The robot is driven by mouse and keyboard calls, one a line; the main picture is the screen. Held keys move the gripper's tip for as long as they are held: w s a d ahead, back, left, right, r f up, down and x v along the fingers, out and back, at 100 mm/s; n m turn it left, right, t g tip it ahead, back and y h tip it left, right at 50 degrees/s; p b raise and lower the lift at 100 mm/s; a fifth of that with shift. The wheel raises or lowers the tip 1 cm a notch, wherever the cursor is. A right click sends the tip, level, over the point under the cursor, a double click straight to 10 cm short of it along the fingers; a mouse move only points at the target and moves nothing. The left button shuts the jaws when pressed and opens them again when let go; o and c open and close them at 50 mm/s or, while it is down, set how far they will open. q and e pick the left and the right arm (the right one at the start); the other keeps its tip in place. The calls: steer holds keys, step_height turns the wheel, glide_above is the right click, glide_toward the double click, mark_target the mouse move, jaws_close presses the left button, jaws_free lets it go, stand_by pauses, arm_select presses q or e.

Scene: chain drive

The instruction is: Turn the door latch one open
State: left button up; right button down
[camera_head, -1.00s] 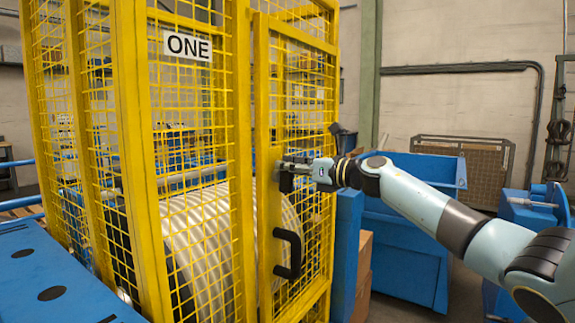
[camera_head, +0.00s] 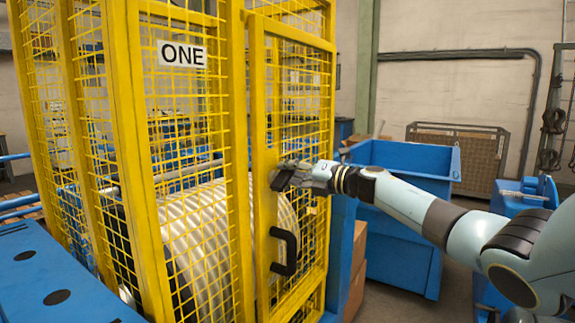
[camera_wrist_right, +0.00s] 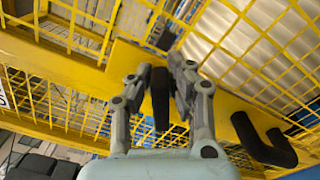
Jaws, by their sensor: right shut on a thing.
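The yellow mesh door (camera_head: 259,120) of the cage marked ONE (camera_head: 182,54) is closed in its frame, as far as I can see. The door latch is a small black lever, seen in the right wrist view (camera_wrist_right: 160,98) between the fingers. My right gripper (camera_head: 284,174) is at the latch on the door's left post, shut on the lever; it also shows in the right wrist view (camera_wrist_right: 161,72). In the head view the fingers hide most of the latch. A black door handle (camera_head: 285,251) sits below it, untouched. My left gripper is not in view.
A blue bin (camera_head: 400,215) stands right of the cage, behind my right arm. Brown boxes (camera_head: 356,270) sit beside the cage. A large ribbed drum (camera_head: 215,230) is inside the mesh. A blue surface (camera_head: 60,270) lies at lower left.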

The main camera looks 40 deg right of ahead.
steer(key=m, duration=0.1)
steer(key=m+p, duration=0.1)
steer(key=m, duration=0.1)
steer(key=shift+w+d+f, duration=0.1)
steer(key=shift+d+f, duration=0.1)
steer(key=shift+f, duration=0.1)
steer(key=shift+f+m+p, duration=0.2)
steer(key=shift+m+p, duration=0.15)
steer(key=shift+m, duration=0.4)
steer(key=shift+f+m+p, duration=0.2)
steer(key=shift+m+p, duration=0.1)
steer(key=shift+m, duration=0.45)
steer(key=c, duration=1.2)
jaws_free()
steer(key=shift+c, duration=0.2)
steer(key=shift+d, duration=0.1)
steer(key=v, duration=1.2)
steer(key=shift+f, duration=0.1)
